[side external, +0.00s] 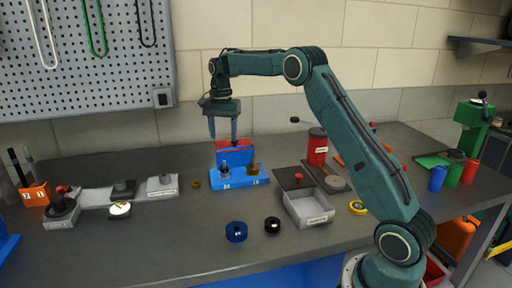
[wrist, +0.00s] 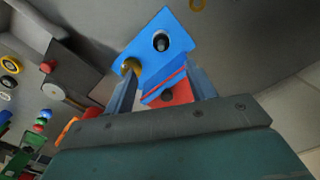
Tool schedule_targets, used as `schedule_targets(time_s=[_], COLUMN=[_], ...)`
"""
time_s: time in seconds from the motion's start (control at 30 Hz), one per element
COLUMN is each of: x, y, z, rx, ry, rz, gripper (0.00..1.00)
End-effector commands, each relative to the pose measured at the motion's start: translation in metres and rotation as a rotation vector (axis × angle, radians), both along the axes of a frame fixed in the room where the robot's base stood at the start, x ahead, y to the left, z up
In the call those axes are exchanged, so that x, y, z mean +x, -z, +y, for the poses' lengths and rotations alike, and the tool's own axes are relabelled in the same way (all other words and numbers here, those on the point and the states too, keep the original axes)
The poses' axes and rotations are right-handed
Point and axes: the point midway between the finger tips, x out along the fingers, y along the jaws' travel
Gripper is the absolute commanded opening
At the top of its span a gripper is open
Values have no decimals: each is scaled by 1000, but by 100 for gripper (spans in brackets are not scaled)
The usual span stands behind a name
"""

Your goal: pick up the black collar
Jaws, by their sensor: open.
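The black collar (side external: 272,224) lies flat on the bench in the side view, just right of a larger blue collar (side external: 236,231) and in front of a grey bin. I cannot make it out for sure in the wrist view. My gripper (side external: 223,138) is open and empty, pointing down above the blue and red fixture, well behind and above the black collar. In the wrist view my gripper (wrist: 162,88) has its fingers apart, with the fixture seen between and beyond them.
The blue stand (side external: 240,181) has two posts, with a red block (side external: 234,156) behind. The open grey bin (side external: 309,211) stands right of the black collar. A yellow ring (side external: 357,207) lies further right. A brass ring (side external: 196,184) lies left. The front-left bench is clear.

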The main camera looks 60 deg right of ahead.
Motion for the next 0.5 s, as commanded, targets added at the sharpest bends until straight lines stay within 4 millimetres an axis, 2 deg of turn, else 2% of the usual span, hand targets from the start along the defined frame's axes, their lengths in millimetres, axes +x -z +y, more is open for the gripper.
schedule_targets(time_s=[0.3, 0.5], x=[0, 0], y=[47, 61], z=[0, 0], rx=[0, 0], ry=[-1, -1], rz=[2, -1], gripper=[56, 56])
